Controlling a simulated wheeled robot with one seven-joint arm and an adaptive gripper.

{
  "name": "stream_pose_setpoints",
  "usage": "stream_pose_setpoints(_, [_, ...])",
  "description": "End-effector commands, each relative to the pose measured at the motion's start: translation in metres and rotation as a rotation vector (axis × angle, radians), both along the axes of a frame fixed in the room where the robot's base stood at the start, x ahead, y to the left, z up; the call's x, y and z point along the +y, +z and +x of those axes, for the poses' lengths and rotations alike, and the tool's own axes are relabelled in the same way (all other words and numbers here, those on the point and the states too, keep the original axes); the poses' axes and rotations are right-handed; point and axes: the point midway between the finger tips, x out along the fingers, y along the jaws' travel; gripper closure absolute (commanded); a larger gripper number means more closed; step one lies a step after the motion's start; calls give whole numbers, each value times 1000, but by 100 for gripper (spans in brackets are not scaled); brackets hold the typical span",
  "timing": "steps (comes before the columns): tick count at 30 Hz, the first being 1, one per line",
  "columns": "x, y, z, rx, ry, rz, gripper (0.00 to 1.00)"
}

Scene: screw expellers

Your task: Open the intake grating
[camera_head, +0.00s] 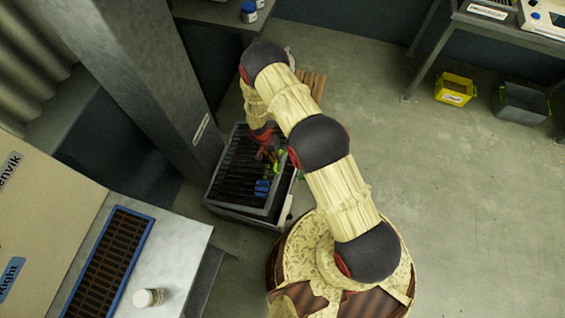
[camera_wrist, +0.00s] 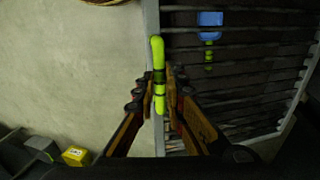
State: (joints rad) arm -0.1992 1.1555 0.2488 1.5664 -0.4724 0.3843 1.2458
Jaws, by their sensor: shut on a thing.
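The intake grating (camera_head: 226,196) is a grey frame with dark parallel bars, beside the grey column in the head view. In the wrist view its frame (camera_wrist: 152,20) and bars fill the right half. A yellow-green handle (camera_wrist: 158,52) with dark bands lies along the frame's edge. My gripper (camera_wrist: 160,92) is shut on this handle, one finger on each side; in the head view my gripper (camera_head: 269,153) is over the grating's right part, partly hidden by my arm. A blue piece (camera_head: 262,187) shows on the bars, also in the wrist view (camera_wrist: 210,18). I cannot tell whether the grating is raised.
A blue-framed grate (camera_head: 108,265) and a small jar (camera_head: 148,298) are on the machine at lower left. A grey column (camera_head: 150,85) stands close to the grating. Yellow (camera_head: 455,88) and grey (camera_head: 520,103) bins sit at upper right. The floor on the right is clear.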

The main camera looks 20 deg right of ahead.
Motion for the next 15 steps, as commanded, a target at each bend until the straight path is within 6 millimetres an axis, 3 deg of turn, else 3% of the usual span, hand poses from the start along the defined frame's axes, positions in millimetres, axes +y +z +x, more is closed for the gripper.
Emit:
stream_pose_setpoints(6, [39, 52, 27, 58, 1, -94, 100])
stream_pose_setpoints(15, [106, 109, 71, 54, 3, -88, 100])
